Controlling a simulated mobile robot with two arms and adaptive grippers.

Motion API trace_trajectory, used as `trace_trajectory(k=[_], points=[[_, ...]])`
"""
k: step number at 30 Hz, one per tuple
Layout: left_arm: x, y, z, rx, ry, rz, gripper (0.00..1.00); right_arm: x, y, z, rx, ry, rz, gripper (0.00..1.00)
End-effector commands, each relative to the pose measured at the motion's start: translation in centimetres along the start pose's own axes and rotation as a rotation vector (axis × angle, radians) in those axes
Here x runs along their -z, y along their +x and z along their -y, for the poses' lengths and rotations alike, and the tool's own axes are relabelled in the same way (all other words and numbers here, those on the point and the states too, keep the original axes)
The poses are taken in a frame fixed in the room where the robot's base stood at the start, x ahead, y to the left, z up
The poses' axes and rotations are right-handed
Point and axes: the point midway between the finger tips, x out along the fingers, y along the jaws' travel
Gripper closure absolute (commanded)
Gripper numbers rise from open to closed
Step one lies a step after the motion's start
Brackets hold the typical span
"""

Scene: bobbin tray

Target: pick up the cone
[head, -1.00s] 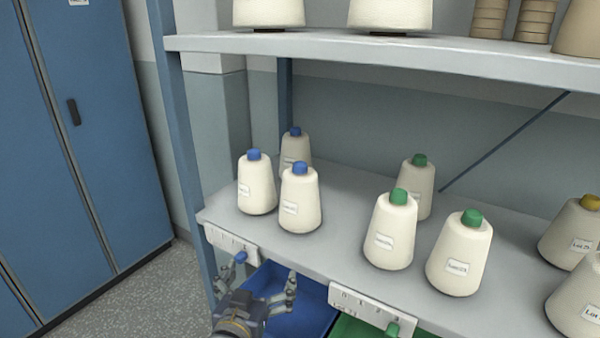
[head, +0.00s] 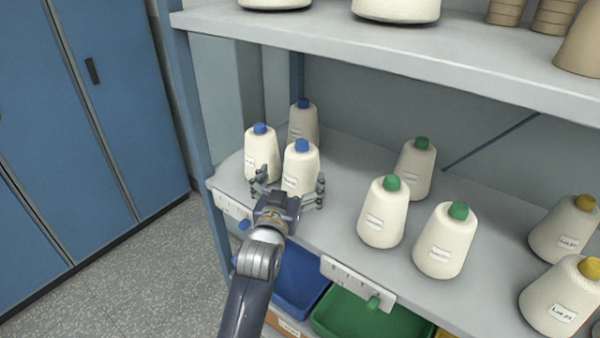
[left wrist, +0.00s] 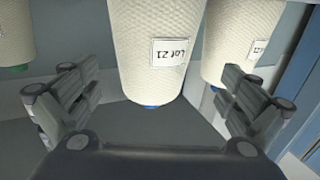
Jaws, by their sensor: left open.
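Several white yarn cones stand on the middle shelf (head: 335,238). The front blue-capped cone (head: 301,163) is directly ahead of my left gripper (head: 291,190), whose open fingers lie on either side of its lower part. In the left wrist view this cone (left wrist: 152,55) hangs upside down in the picture between the open fingers (left wrist: 155,105), its label reading Lot 21. A second blue-capped cone (head: 260,150) stands close on the left, and a third (head: 303,122) stands behind. The gripper hides part of the front cone's base. My right gripper is not in view.
Green-capped cones (head: 383,215) and yellow-capped cones (head: 565,228) stand to the right. An upper shelf (head: 400,55) overhangs them. A blue bin (head: 297,280) and a green bin (head: 350,318) sit below the shelf edge. A blue locker (head: 120,110) stands at left.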

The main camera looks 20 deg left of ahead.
Motion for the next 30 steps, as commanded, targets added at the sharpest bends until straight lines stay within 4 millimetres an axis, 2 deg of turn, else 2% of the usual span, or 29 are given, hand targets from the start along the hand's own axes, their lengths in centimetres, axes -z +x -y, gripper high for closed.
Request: trace_trajectory(k=[5, 15, 25, 30], points=[[0.1, 1.1, -0.1, -0.001, -0.001, 0.001, 0.0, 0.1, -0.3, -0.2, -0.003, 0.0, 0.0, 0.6], [0.0, 5.2, -0.1, -0.001, 0.0, 0.001, 0.0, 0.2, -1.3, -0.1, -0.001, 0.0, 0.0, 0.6], [-0.1, 5.7, -0.1, -0.001, 0.0, 0.0, 0.0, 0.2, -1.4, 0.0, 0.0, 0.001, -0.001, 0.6], [-0.1, 5.7, -0.1, -0.001, 0.0, 0.001, 0.39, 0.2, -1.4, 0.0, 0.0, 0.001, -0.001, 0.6]])
